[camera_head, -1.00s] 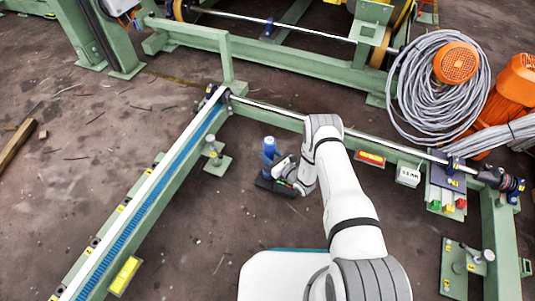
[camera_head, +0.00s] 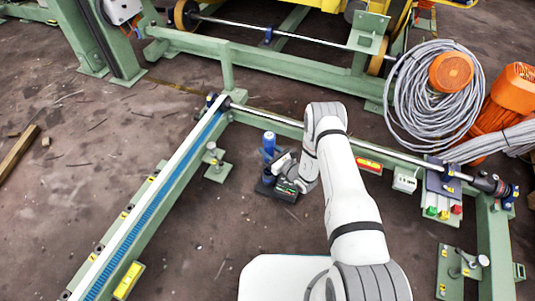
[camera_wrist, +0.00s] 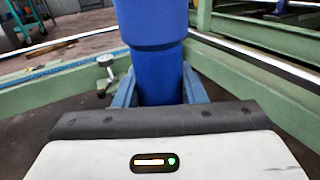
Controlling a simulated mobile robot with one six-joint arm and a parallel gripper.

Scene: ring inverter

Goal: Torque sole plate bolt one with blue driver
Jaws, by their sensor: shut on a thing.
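The blue driver (camera_head: 268,143) stands upright at the end of my arm in the head view. Its thick blue body (camera_wrist: 150,25) fills the upper middle of the wrist view. My gripper (camera_wrist: 158,92) is shut on it, with one blue-grey finger at each side. A green sole plate (camera_head: 217,173) with an upright bolt (camera_head: 211,147) lies left of the driver. Another sole plate (camera_head: 450,287) with a bolt is at the lower right. I cannot tell which bolt is number one. The driver's lower end is hidden in the wrist view.
A green beam with a blue rack (camera_head: 150,210) runs along the left. A steel shaft (camera_head: 385,148) on a green rail crosses behind my arm. Bare floor lies lower left.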

